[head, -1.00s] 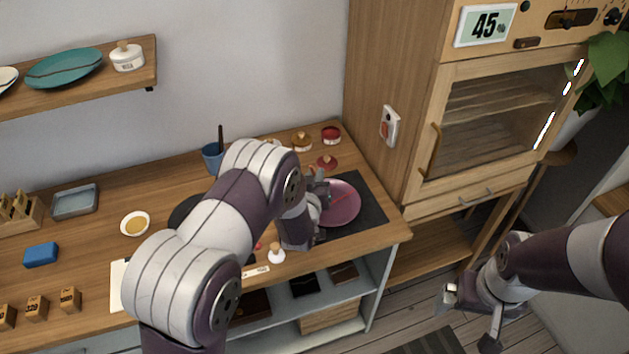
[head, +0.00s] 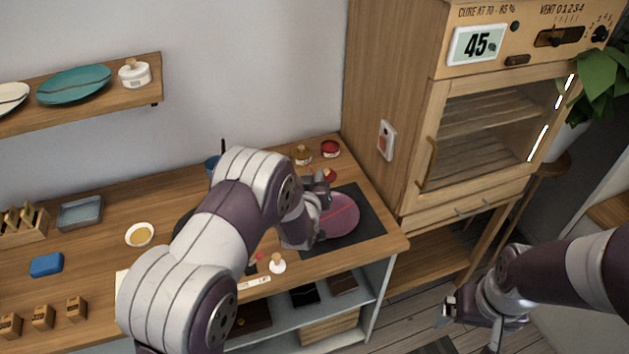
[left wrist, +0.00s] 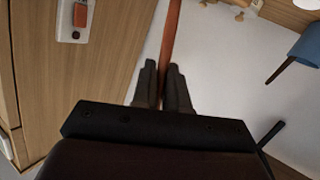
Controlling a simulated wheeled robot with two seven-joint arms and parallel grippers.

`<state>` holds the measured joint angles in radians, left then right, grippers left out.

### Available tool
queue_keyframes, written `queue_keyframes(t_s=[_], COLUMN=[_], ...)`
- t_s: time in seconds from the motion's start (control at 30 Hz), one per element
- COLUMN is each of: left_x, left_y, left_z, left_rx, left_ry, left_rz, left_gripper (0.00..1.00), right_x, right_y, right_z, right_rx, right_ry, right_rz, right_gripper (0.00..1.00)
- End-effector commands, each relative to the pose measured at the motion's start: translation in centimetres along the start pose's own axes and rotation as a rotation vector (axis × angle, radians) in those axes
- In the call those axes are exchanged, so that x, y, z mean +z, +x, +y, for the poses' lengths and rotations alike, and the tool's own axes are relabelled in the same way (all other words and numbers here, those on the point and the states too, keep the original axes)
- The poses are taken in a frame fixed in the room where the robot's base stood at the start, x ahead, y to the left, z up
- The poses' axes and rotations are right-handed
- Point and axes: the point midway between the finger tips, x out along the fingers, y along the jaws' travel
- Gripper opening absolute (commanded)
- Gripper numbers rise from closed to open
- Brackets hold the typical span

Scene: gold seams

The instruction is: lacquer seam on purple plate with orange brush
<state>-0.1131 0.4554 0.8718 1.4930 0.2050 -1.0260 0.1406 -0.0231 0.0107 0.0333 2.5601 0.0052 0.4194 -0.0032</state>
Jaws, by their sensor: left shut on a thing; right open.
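The purple plate (head: 342,216) lies on a dark mat (head: 372,232) near the right end of the wooden counter. A thin red line shows across the plate. My left gripper (head: 320,188) is above the plate's left side, and its arm hides part of the plate and mat. In the left wrist view my left gripper (left wrist: 163,80) is shut on the orange-brown handle of the brush (left wrist: 173,35). The brush tip is not clear in either view, so I cannot tell whether it touches the plate. My right gripper (head: 470,318) is open and empty, off the counter's right side.
Red and amber jars (head: 330,149) stand behind the plate. A white-based stopper (head: 278,263) is at the counter's front edge. A blue cup (head: 212,167) is partly behind my left arm. A wooden cabinet (head: 470,150) reading 45 stands right of the counter.

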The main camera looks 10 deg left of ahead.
Motion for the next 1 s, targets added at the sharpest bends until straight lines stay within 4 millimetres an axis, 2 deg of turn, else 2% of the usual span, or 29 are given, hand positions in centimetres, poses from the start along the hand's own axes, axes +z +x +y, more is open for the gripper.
queue_keyframes(t_s=[0.37,0.7,1.0], left_x=[-0.5,-4.4,-4.3], left_y=[-0.1,-1.0,-1.0], left_z=[0.1,0.9,0.9], left_rx=[0.000,0.000,0.000], left_ry=[0.000,0.000,0.000], left_rz=[0.001,0.001,0.000], left_gripper=[0.00,0.00,0.00], right_x=[0.0,-0.4,-0.3], right_y=[-0.3,-3.0,-2.8], right_z=[0.0,0.0,0.0], right_rx=[0.000,0.000,0.000], right_ry=[0.000,0.000,0.000], right_rz=[0.000,0.000,0.000], right_gripper=[1.00,1.00,1.00])
